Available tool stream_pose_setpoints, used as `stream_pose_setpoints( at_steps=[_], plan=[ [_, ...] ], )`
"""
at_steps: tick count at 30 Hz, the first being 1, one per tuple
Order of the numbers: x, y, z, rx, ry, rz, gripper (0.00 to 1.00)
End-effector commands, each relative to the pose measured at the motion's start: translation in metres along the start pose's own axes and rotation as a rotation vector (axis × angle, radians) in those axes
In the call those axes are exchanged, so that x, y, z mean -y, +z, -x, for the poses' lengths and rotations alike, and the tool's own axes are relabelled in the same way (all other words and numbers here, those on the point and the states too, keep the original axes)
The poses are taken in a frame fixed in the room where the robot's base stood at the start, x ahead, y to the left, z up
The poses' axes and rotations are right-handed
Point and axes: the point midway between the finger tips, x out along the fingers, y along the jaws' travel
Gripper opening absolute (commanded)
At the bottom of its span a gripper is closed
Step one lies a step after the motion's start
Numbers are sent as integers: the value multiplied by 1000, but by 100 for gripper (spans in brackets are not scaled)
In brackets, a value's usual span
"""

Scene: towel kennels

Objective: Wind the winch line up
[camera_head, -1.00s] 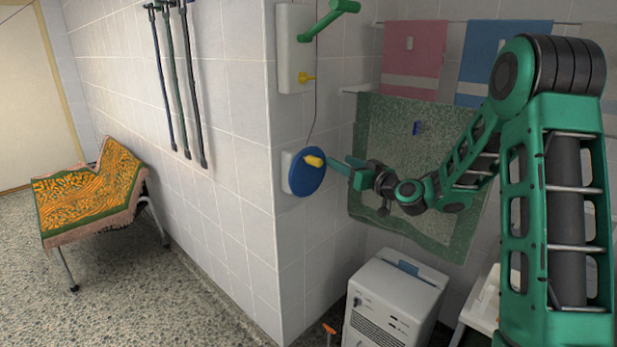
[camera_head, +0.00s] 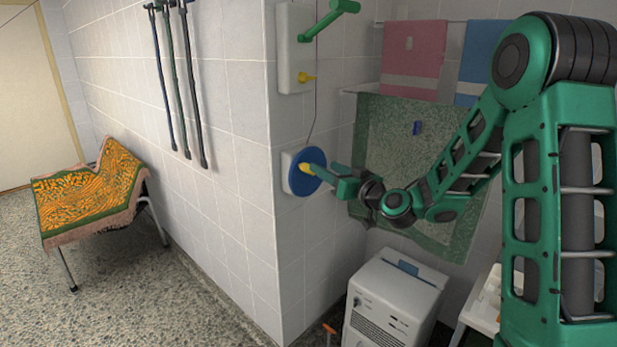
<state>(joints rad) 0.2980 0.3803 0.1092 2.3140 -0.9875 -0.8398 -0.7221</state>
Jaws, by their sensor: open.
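The winch is a blue disc (camera_head: 297,184) on a white mount (camera_head: 286,172) on the tiled wall, left of my gripper. A yellow handle (camera_head: 305,168) sticks out from the disc. A thin dark line (camera_head: 315,112) rises from the disc past the white panel above. My gripper (camera_head: 318,175) is open, with its green fingers right at the yellow handle. The fingers overlap the disc's right side and the handle's near end in this view. I cannot tell whether they touch the handle.
A white machine (camera_head: 392,305) stands on the floor below. Pink (camera_head: 413,55) and blue (camera_head: 483,55) towels and a green mat (camera_head: 385,130) hang behind my arm.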

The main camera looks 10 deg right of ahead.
Motion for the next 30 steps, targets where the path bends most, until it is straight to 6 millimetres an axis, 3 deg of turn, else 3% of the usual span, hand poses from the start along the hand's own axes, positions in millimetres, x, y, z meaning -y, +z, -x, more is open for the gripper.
stream_pose_setpoints(
  at_steps=[13, 30],
  plan=[
    [4, 0, -1, -1, 1, 1, 50],
    [3, 0, -49, -1, 0, 1, 50]
  ],
)
